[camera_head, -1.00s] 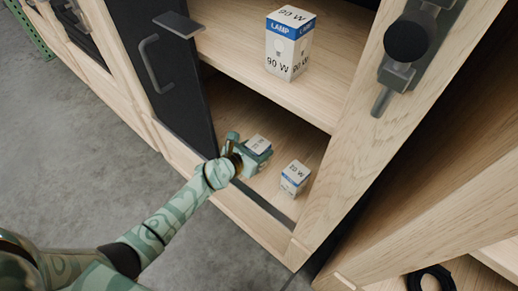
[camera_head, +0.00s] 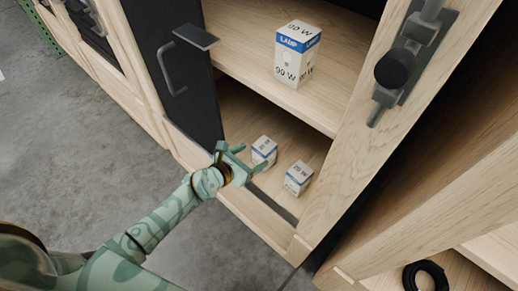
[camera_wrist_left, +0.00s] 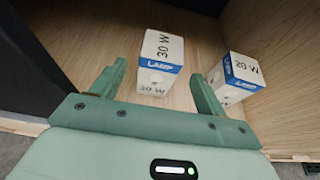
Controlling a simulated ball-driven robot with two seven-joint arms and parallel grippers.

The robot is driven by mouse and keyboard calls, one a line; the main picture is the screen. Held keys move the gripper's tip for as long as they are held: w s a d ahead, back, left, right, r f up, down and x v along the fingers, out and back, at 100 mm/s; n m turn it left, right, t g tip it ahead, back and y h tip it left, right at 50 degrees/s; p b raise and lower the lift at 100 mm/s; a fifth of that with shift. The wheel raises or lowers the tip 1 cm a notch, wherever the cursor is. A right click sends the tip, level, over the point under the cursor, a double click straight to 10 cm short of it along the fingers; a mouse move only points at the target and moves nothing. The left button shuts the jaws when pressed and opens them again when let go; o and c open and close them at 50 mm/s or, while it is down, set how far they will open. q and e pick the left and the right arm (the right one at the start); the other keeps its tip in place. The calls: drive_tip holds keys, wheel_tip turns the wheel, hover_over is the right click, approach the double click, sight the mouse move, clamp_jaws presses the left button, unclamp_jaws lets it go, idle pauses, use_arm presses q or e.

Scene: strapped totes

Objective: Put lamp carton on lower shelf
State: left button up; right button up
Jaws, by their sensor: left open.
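Two small white lamp cartons with blue bands stand on the lower shelf (camera_head: 232,102). The left one (camera_head: 264,150) reads 30 W in the left wrist view (camera_wrist_left: 160,60); the right one (camera_head: 298,178) reads 20 W, and it also shows in the left wrist view (camera_wrist_left: 236,72). A taller 90 W lamp carton (camera_head: 297,55) stands on the upper shelf (camera_head: 245,60). My left gripper (camera_head: 247,158) is open and empty at the front of the lower shelf. Its fingers (camera_wrist_left: 157,88) point at the 30 W carton, which stands just ahead, apart from them. My right gripper is out of view.
A dark open door (camera_head: 172,75) with a handle stands left of the shelves. A wooden door or panel (camera_head: 365,130) with a dark latch is at the right. A black coil (camera_head: 427,277) lies in the neighbouring bay at lower right.

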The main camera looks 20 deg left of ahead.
use_arm(q)
drive_tip(key=p+v, duration=0.1)
drive_tip(key=v, duration=0.4)
drive_tip(key=s+a+f+n+g+y, duration=0.2)
drive_tip(key=s+f+n+g, duration=0.1)
drive_tip(key=s+f+n, duration=0.85)
drive_tip(key=s+a+f+n+g+y, duration=0.2)
drive_tip(key=s+a+f+n+g, duration=0.1)
drive_tip(key=s+f+n, duration=0.9)
drive_tip(key=s+f+n+g, duration=0.1)
drive_tip(key=s+n, duration=0.3)
drive_tip(key=s, duration=0.7)
drive_tip(key=s+d+f+n+g, duration=0.1)
drive_tip(key=s+n+g, duration=0.3)
drive_tip(key=s, duration=0.7)
drive_tip(key=s+f+n+g, duration=0.3)
drive_tip(key=s+n, duration=0.2)
drive_tip(key=s, duration=0.6)
drive_tip(key=shift+d+y, duration=0.25)
drive_tip(key=shift+y, duration=0.05)
drive_tip(key=shift+w, duration=0.15)
